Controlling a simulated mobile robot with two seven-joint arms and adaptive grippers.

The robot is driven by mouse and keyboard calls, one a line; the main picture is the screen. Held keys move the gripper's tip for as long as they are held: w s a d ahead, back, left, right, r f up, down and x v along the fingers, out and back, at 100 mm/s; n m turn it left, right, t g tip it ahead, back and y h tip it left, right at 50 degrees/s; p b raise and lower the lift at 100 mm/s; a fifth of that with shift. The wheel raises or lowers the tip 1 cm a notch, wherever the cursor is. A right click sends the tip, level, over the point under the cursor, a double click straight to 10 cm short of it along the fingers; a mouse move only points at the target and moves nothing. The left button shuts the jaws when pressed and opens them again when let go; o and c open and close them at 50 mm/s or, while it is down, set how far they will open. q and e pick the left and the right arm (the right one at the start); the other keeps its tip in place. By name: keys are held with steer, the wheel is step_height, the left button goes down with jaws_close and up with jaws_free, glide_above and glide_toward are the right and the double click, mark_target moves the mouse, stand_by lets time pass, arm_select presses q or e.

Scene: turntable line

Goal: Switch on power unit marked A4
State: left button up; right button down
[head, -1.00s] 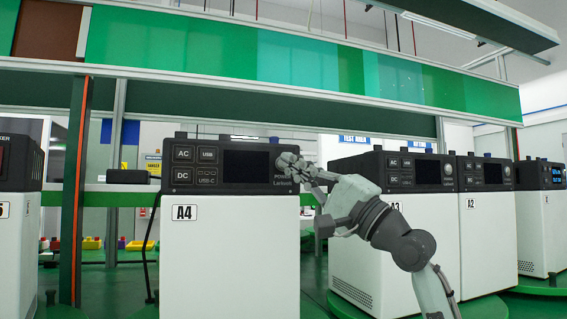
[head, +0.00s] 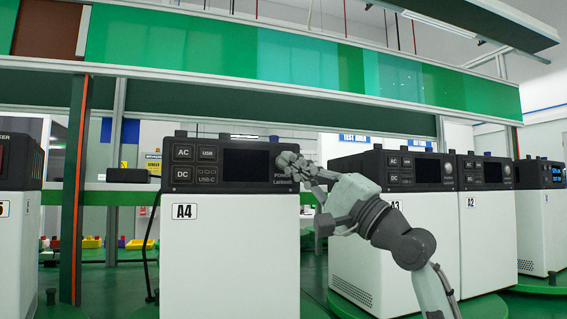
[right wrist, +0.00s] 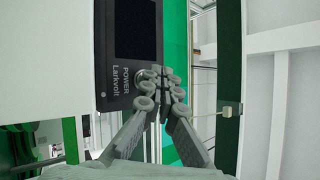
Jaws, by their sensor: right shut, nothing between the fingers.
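The power unit marked A4 (head: 228,245) is a white box with a black front panel, in the middle of the head view. Its screen (head: 246,164) is dark, and it also shows dark in the right wrist view (right wrist: 136,28). My right gripper (head: 285,160) is shut and empty at the right end of the panel, by the "POWER Larkvolt" lettering. In the right wrist view its fingertips (right wrist: 160,80) are over the round power knob (right wrist: 147,74) and partly hide it. I cannot tell whether they touch it. My left gripper is not in view.
Unit A3 (head: 350,245) and unit A2 (head: 486,225) stand to the right, with another lit unit (head: 540,220) beyond. Another unit (head: 18,240) is at the far left. A green post (head: 75,200) stands left of A4, and a shelf beam (head: 300,80) runs above.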

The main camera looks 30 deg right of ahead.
stand_by(0.3)
steer(key=shift+w+d, duration=0.1)
steer(key=shift+w, duration=0.3)
steer(key=shift+w+d+p, duration=0.1)
steer(key=shift+w+p, duration=0.25)
steer(key=shift+p, duration=0.05)
stand_by(0.5)
steer(key=shift+s, duration=0.1)
steer(key=shift+s+a, duration=0.2)
steer(key=shift+s, duration=0.45)
steer(key=shift+s+a+p, duration=0.15)
steer(key=shift+s+a, duration=0.05)
steer(key=shift+s, duration=0.6)
steer(key=shift+s+a+p, duration=0.1)
steer(key=shift+s+a, duration=0.1)
steer(key=shift+s, duration=0.65)
steer(key=shift+s+a+p, duration=0.15)
steer(key=shift+s+a, duration=0.05)
steer(key=shift+s, duration=0.6)
